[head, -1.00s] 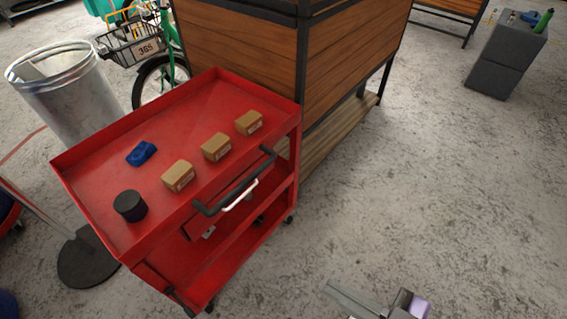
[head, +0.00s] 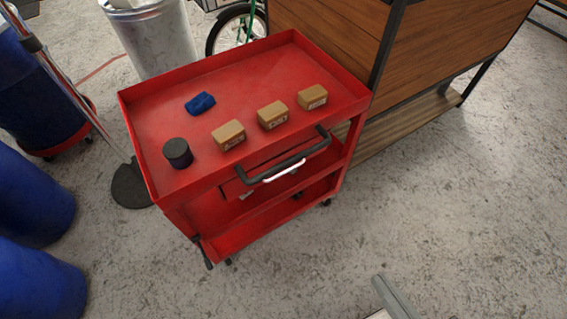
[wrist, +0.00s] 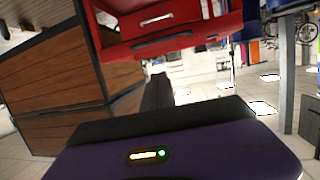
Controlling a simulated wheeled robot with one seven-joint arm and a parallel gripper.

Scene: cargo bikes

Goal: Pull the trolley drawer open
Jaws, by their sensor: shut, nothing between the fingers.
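The red trolley (head: 145,130) stands left of centre in the head view. Its drawer (head: 236,188) is under the top tray and has a pale handle (head: 284,173); I cannot tell whether it stands slightly out. A black push handle (head: 322,139) juts out just above the pale one. The wrist view, which appears upside down, shows the trolley (wrist: 115,48) at the top, with a light handle (wrist: 157,18) and a darker bar. My gripper (wrist: 157,82) is shut, empty and apart from the trolley. Its fingers are not visible in the head view.
On the tray are a blue item (head: 200,103), a black cylinder (head: 178,153) and three small boxes (head: 272,115). A wooden crate (head: 430,45) stands close on the right. Blue barrels (head: 30,200) and a metal bin (head: 150,42) are left. The floor (head: 450,200) in front is clear.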

